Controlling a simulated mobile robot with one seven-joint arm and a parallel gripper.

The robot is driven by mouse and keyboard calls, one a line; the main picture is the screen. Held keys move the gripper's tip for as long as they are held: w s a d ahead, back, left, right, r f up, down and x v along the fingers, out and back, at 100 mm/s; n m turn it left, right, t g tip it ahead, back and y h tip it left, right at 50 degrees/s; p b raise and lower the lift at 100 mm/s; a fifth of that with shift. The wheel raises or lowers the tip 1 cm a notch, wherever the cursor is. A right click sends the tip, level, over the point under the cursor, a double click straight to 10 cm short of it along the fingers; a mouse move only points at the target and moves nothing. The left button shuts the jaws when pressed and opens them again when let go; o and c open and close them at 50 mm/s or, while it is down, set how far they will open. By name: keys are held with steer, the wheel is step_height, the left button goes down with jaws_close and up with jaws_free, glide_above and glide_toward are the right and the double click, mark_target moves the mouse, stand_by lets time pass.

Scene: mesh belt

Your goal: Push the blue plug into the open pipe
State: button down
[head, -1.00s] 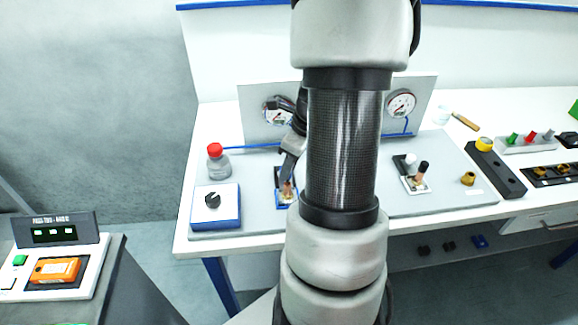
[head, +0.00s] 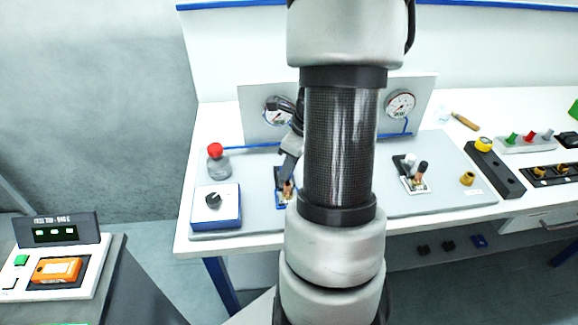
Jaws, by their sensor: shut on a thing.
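My gripper (head: 287,175) is seen in part in the head view, left of my forearm, pointing down. It is shut on the blue plug, which is too small and covered to make out clearly. The fingertips are at the top of a short copper pipe (head: 287,192) on a blue-edged white holder. I cannot tell whether the plug is inside the pipe or just above it. A second copper pipe (head: 418,182) stands on a white holder to the right, with a black piece (head: 422,168) on top and a white piece beside it.
A box with a black knob (head: 213,201) and a red-capped bottle (head: 216,160) stand left. Two gauges (head: 400,104) sit on the back panel. A rack (head: 525,144) with green, red and grey pieces is far right. My forearm hides the table's middle.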

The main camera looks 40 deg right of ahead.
steer(key=shift+f+b, duration=1.05)
steer(key=shift+f, duration=0.45)
steer(key=c, duration=1.5)
jaws_free()
steer(key=p+v, duration=0.1)
steer(key=v, duration=1.6)
steer(key=shift+r+p, duration=0.3)
steer(key=shift+p, duration=0.1)
